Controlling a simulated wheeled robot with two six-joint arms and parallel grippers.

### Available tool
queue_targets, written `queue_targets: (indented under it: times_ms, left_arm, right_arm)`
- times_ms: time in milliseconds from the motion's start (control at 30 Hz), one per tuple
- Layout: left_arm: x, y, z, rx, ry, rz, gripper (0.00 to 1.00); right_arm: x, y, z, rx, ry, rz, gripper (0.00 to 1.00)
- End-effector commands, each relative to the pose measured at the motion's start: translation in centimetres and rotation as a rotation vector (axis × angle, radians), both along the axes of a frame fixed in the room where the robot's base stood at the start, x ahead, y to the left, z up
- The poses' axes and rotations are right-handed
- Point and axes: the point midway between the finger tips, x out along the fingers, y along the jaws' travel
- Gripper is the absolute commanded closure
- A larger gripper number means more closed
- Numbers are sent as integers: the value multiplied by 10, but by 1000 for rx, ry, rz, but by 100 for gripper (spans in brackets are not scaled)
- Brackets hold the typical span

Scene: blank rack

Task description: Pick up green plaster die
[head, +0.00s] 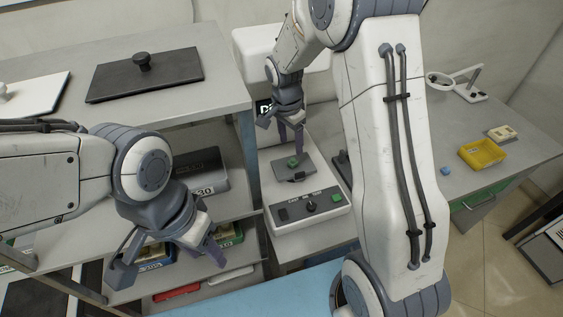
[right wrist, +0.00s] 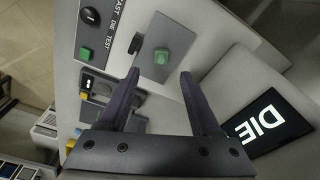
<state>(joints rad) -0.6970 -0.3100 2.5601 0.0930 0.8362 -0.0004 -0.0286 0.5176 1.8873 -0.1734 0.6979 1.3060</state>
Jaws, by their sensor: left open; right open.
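The green plaster die (head: 293,162) is a small green block on a dark grey plate (head: 297,176) of the white test machine (head: 291,217). My right gripper (head: 290,146) is open just above it. In the right wrist view the die (right wrist: 161,57) shows just beyond and between the two spread fingertips (right wrist: 159,75), with nothing held. My left gripper (head: 166,262) is open and empty at the lower left, in front of the shelf, far from the die.
The machine has a knob (head: 311,206), a green button (head: 336,198) and a screen reading "DIE" (right wrist: 268,122). A yellow tray (head: 483,155) and a small blue block (head: 445,171) lie on the right bench. A grey shelf unit (head: 215,97) with a dark lidded plate stands left.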

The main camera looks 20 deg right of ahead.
Motion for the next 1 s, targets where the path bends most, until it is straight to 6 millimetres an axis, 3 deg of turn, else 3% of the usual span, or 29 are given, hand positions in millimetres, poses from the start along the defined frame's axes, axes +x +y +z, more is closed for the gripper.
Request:
queue_targets:
  times_ms: [133, 367, 600, 900, 933, 1000]
  left_arm:
    - [0, 0, 4, 0, 0, 0, 50]
    - [0, 0, 11, 0, 0, 0, 50]
    - [0, 0, 21, 0, 0, 0, 50]
    - [0, 0, 21, 0, 0, 0, 50]
    - [0, 0, 21, 0, 0, 0, 50]
    - [0, 0, 21, 0, 0, 0, 50]
  right_arm:
    - [0, -3, -21, -1, 4, 0, 35]
    - [2, -4, -38, -1, 4, 0, 35]
    - [5, -7, -73, 0, 3, 2, 35]
    - [7, -6, -80, -1, -1, 3, 35]
    - [6, -6, -80, -1, -1, 3, 39]
    - [6, -6, -80, -1, -1, 3, 66]
